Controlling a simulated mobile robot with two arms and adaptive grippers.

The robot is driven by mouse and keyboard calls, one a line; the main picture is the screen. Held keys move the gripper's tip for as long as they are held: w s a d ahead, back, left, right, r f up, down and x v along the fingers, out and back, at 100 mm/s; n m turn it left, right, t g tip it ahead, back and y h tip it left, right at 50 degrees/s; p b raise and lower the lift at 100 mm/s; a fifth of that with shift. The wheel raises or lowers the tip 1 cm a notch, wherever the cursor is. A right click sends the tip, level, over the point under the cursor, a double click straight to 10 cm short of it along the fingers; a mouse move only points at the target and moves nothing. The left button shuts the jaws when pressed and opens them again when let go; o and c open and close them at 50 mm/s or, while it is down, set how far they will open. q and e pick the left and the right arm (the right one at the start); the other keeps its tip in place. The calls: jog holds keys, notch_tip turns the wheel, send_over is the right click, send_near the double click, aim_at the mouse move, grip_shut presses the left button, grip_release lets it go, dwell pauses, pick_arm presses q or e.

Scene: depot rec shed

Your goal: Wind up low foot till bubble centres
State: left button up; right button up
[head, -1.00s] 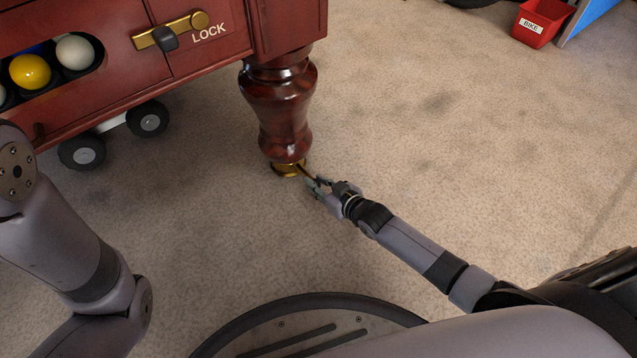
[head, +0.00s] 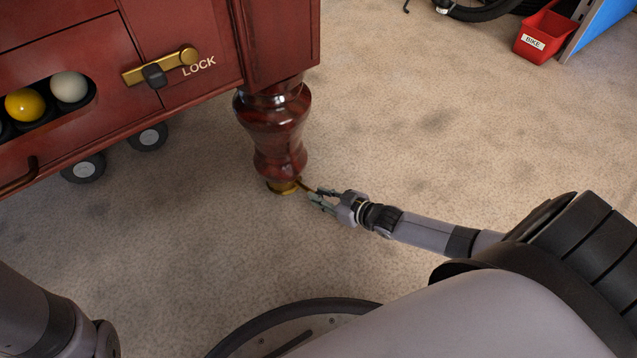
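A dark red turned table leg (head: 274,130) stands on a brass foot (head: 283,187) at the carpet. A thin dark bar (head: 305,186) sticks out from the foot to the right. My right gripper (head: 314,195) is low, just right of the foot, its fingers pointing left at the bar's outer end. Its fingertips look a little apart; whether they touch the bar is too small to tell. My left gripper is out of view; only part of my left arm shows at bottom left. No bubble level shows.
The red table cabinet (head: 70,60) has a brass LOCK latch (head: 160,67), a yellow ball (head: 25,104) and a white ball (head: 69,87). Wheels (head: 148,137) show under it. A red BIKE bin (head: 541,38) stands far right.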

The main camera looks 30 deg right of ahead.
jog(key=o, duration=0.5)
jog(key=shift+c, duration=0.2)
jog(key=v, duration=1.2)
jog(key=shift+r, duration=0.1)
